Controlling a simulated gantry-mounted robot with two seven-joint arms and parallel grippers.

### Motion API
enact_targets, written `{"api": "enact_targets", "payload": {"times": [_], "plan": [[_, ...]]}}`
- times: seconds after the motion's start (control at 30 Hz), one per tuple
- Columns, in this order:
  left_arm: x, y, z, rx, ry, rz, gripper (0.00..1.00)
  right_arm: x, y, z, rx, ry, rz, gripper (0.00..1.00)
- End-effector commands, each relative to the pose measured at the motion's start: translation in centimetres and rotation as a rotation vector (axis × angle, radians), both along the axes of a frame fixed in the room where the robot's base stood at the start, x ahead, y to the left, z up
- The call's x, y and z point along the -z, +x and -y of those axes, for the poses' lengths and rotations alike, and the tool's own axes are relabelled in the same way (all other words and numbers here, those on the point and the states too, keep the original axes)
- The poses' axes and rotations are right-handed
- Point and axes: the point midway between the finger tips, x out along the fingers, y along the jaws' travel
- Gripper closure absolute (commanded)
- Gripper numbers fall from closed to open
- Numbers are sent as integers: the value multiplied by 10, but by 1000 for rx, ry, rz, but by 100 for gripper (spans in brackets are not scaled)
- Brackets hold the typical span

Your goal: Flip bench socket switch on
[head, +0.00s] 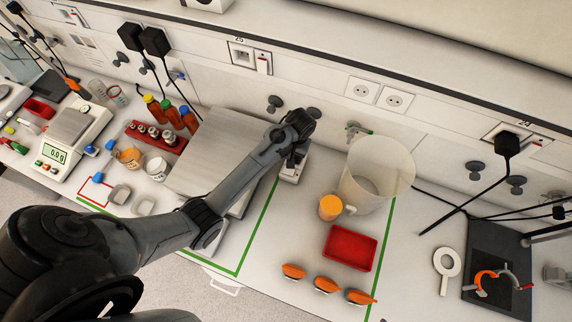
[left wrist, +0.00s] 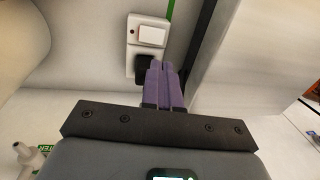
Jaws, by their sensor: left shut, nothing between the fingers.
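The bench socket (left wrist: 131,36) is a small white box with a white rocker switch (left wrist: 151,36) and a small red mark beside the rocker. A black plug (left wrist: 142,68) sits in its lower part. In the head view the white socket box (head: 291,172) stands on the bench, partly hidden under my wrist. My left gripper (left wrist: 158,66) has its purple fingers shut and empty, with the tips close to the plug and just short of the rocker. I cannot tell whether they touch. In the head view the left gripper (head: 299,155) is over the box. My right gripper is not in view.
A metal-topped appliance (head: 225,150) stands close on the left of the socket. A translucent jug (head: 378,180) stands on the right, with an orange-filled cup (head: 330,207) and a red tray (head: 350,248) in front. The wall with sockets (head: 378,93) is behind.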

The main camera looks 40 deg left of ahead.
Motion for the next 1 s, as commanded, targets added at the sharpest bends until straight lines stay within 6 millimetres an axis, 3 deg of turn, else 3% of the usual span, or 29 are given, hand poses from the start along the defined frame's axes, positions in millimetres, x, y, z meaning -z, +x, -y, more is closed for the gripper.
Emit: {"api": "enact_targets", "payload": {"times": [0.3,0.5,0.7,1.0], "plan": [[59,-4,-9,0,1,-3,100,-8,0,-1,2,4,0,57],[86,-5,-12,0,1,-3,100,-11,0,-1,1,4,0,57],[100,-5,-14,0,1,-1,100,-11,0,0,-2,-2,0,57],[103,-5,-14,0,0,1,100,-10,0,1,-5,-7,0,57]]}}
